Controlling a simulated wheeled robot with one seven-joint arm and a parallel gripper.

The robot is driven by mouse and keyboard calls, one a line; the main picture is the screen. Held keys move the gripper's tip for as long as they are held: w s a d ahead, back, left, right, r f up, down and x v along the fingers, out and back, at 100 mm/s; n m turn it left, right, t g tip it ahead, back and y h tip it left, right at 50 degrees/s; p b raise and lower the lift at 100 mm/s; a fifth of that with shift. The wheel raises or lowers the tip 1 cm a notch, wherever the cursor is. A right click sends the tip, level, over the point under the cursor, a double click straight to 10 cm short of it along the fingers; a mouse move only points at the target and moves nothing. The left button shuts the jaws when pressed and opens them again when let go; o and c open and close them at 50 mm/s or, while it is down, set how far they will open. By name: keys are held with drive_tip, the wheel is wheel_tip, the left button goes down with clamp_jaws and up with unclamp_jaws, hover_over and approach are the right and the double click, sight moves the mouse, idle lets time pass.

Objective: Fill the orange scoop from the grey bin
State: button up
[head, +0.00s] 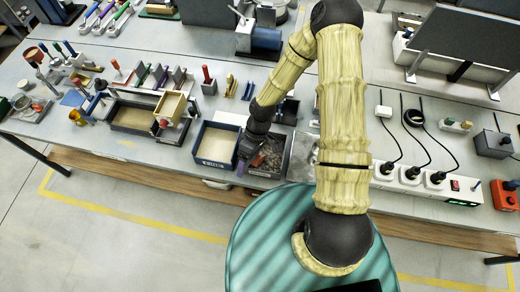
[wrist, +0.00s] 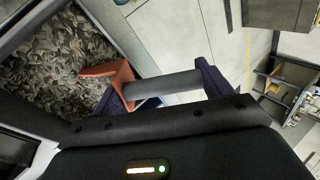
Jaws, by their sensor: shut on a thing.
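The grey bin (head: 285,161) stands at the bench's front edge in the head view, with grey-brown chips inside. In the wrist view its chips (wrist: 58,55) fill the upper left, beside the bin's pale wall (wrist: 128,38). The orange scoop (wrist: 104,76) shows its orange head over the chips near that wall; I cannot tell how deep it sits or whether it holds any chips. My gripper (wrist: 165,88) is shut on the scoop's dark grey handle. In the head view my gripper (head: 245,158) is at the bin's left side and hides the scoop.
A blue bin (head: 205,160) with tan contents stands just left of the grey bin. A dark tray (head: 133,118) and a wooden box (head: 171,106) are further left. A power strip (head: 410,178) with plugs and cables lies to the right. The floor in front is clear.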

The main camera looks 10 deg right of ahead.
drive_tip(key=shift+w+d+p, duration=0.3)
drive_tip(key=shift+w+d, duration=0.9)
drive_tip(key=shift+w, duration=0.3)
idle(6.3)
